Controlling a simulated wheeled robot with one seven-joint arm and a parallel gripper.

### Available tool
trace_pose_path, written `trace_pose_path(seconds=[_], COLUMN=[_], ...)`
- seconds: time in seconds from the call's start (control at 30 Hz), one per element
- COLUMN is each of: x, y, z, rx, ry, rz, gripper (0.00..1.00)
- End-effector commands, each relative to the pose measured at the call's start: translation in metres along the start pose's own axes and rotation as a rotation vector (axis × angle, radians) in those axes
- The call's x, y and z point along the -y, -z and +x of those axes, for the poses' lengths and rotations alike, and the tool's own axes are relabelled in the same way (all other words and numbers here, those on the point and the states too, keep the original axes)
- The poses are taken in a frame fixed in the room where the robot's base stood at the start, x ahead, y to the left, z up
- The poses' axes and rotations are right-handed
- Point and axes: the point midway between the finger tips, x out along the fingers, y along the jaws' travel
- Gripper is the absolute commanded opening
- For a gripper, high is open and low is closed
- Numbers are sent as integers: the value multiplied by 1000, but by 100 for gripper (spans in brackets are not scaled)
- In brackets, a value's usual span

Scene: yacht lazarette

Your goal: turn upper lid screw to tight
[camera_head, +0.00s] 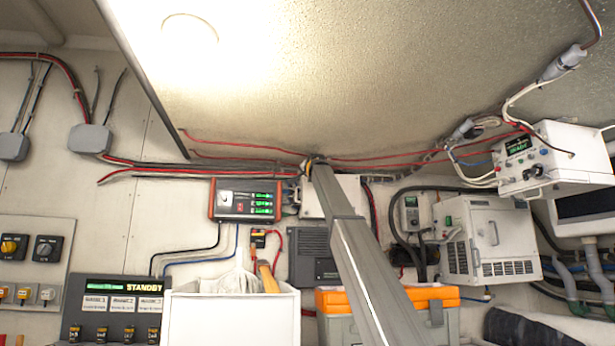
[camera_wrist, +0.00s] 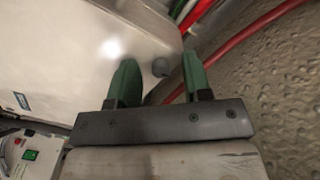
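A white box with a pale lid (camera_head: 347,190) is on the wall behind my arm in the head view. The lid (camera_wrist: 60,60) fills the left of the wrist view. A small grey round screw (camera_wrist: 160,67) sits near the lid's corner. My gripper (camera_wrist: 159,62) is open, with one green finger on each side of the screw in the picture. There is a gap between each finger and the screw, and I cannot tell how far the fingertips are from the lid surface. In the head view my forearm hides part of the box, and the fingers cannot be made out.
Red cables (camera_wrist: 250,30) run close beside the right finger, along a rough wall (camera_wrist: 285,85). In the head view a charger-like unit (camera_head: 245,201) hangs left of the box. A white bin (camera_head: 232,318) and an orange-lidded case (camera_head: 432,297) stand below.

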Motion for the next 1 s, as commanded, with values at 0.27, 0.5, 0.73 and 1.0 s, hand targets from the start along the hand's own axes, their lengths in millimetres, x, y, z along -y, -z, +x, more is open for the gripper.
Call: trace_pose_path(seconds=[0.27,0.5,0.73,1.0], x=[0,0,-1,-1], y=[0,0,-1,-1], z=[-1,-18,-57,-101], rx=[-1,-2,-2,-1], ry=[1,1,1,1], rz=[-1,-1,-1,0], gripper=[44,44,44,44])
